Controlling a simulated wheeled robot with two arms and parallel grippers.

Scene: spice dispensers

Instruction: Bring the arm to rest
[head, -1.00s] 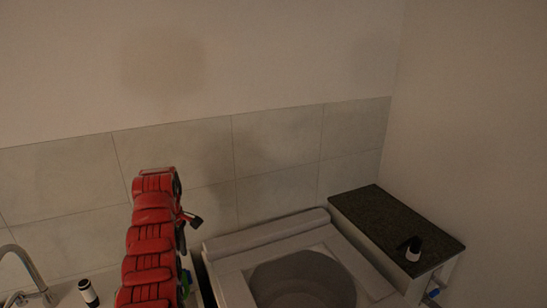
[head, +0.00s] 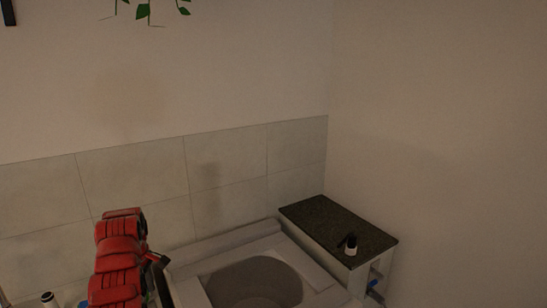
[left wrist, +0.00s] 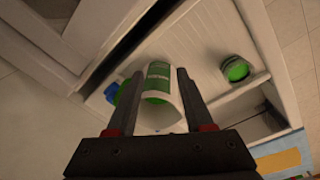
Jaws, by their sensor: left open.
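My left arm rises as red links at the lower left of the head view, with a dark part of my left gripper (head: 158,262) beside it. In the left wrist view the two dark fingers of my left gripper (left wrist: 159,73) are apart, so it is open. A white and green container (left wrist: 158,82) shows between the fingers in that view; I cannot tell how far beyond them it is, and they do not grip it. My right gripper is not in view.
A dark-topped counter (head: 320,222) at the right bears a small black and white bottle (head: 350,243). A round grey basin (head: 255,283) lies left of it. Another bottle (head: 47,299) is at lower left. In the wrist view, a green-filled jar (left wrist: 235,69) stands on a white surface.

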